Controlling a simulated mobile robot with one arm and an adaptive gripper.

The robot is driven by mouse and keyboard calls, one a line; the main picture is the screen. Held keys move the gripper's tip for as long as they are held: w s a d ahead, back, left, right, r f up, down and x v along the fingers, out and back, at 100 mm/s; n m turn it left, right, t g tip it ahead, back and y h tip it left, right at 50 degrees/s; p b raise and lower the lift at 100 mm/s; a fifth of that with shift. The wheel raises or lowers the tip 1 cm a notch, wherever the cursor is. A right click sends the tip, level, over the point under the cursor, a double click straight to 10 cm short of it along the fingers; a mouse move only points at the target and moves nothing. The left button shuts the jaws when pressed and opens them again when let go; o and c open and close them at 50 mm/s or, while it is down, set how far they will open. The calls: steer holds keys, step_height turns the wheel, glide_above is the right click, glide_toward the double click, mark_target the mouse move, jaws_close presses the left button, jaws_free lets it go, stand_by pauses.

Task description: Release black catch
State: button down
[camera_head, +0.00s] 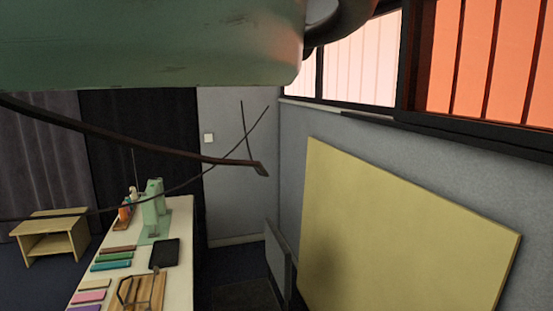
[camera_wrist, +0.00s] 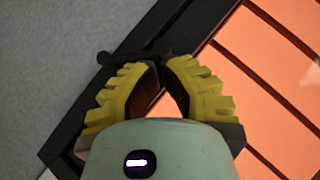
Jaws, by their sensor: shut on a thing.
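The black catch (camera_wrist: 120,58) shows in the wrist view as a short dark bar with a rounded end, against the black window frame (camera_wrist: 85,105). My gripper (camera_wrist: 162,68), with yellow ridged fingers, is at the frame with its fingertips closed in on the catch. The fingertips hide part of the catch, so its exact turn is hard to tell. In the head view, the window frame (camera_head: 411,55) is at the upper right, and my green arm covers the top left. The catch cannot be made out there.
An orange slatted pane (camera_wrist: 255,85) lies beside the frame. In the head view, a large yellow board (camera_head: 400,235) leans on the grey wall below the window. A long table (camera_head: 187,215) with several items stands lower left, near a small wooden stand (camera_head: 48,240). Dark cables cross the view.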

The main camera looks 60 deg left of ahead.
steer(key=shift+a+f, duration=0.2)
steer(key=shift+a, duration=0.1)
steer(key=shift+d+r, duration=0.1)
steer(key=shift+r, duration=0.1)
steer(key=shift+r+p, duration=0.3)
steer(key=shift+r, duration=0.45)
steer(key=shift+r, duration=0.15)
steer(key=r, duration=0.1)
steer(key=d+r+p, duration=0.1)
steer(key=r, duration=0.1)
steer(key=shift+s+d+r, duration=0.25)
steer(key=shift+d, duration=0.1)
steer(key=b+v, duration=0.5)
steer(key=v, duration=0.4)
steer(key=shift+s+a+r+b, duration=0.25)
steer(key=shift+r+b, duration=0.05)
steer(key=shift+r, duration=0.25)
